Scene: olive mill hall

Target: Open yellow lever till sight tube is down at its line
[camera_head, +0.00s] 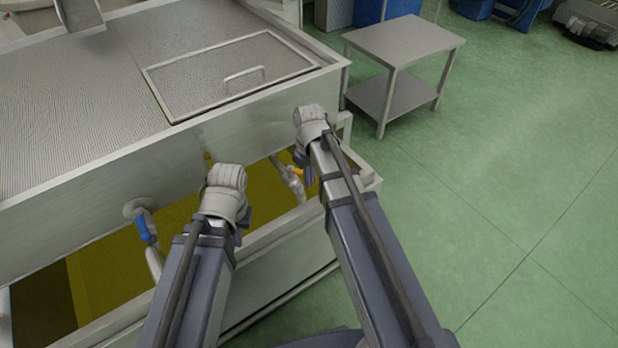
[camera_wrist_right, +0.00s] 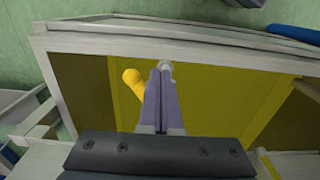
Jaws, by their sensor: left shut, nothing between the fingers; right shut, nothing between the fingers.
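The yellow lever (camera_head: 297,171) is mostly hidden in the head view by my right arm; only a small yellow part shows near a grey pipe (camera_head: 286,178) below the steel tank. In the right wrist view the yellow lever (camera_wrist_right: 132,82) is a rounded yellow handle just left of my right fingers. My right gripper (camera_wrist_right: 161,72) is shut and empty, its tips beside the lever; contact cannot be told. My right gripper is partly hidden in the head view (camera_head: 307,178). My left gripper (camera_head: 241,232) is shut and empty over the trough. I cannot make out the sight tube's level or line.
A blue lever (camera_head: 146,228) sits on a pipe at the left of the tank front. The steel tank (camera_head: 90,200) stands above a framed trough (camera_head: 290,268) with yellow-olive contents. A metal side table (camera_head: 403,40) stands behind right. Green floor (camera_head: 520,170) is clear on the right.

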